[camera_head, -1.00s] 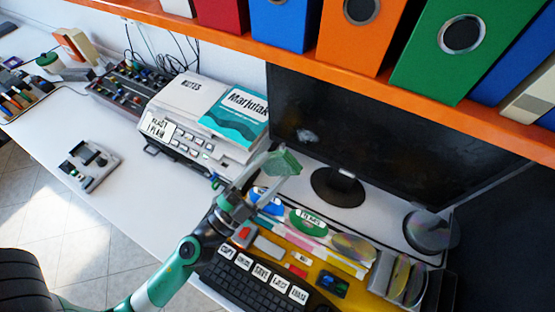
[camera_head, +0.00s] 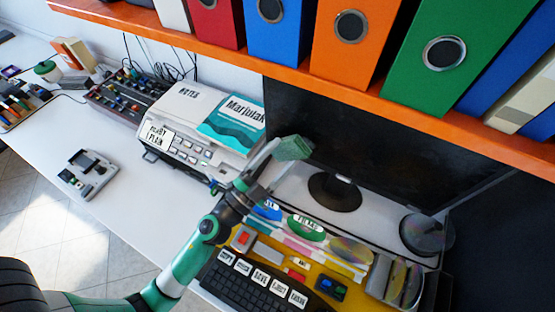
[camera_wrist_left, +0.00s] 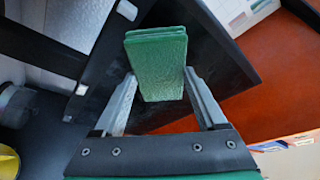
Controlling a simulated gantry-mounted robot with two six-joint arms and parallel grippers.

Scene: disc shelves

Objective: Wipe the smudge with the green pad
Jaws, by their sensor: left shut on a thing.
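The green pad (camera_head: 293,148) is between the fingertips of my left gripper (camera_head: 278,160), in front of the left part of the dark monitor (camera_head: 385,140). The left wrist view also shows the pad (camera_wrist_left: 158,65) gripped between both fingers, with the monitor's dark screen (camera_wrist_left: 215,55) behind it. I cannot tell whether the pad touches the screen. The smudge does not show now; the pad covers the area where a pale mark showed earlier. My right gripper is out of view.
An orange shelf (camera_head: 300,62) with binders overhangs the monitor. A printer-like machine (camera_head: 187,152) stands left of the gripper. Below are a keyboard (camera_head: 258,285), discs (camera_head: 306,228) and a disc rack (camera_head: 395,280). The white desk (camera_head: 110,215) is clear at left front.

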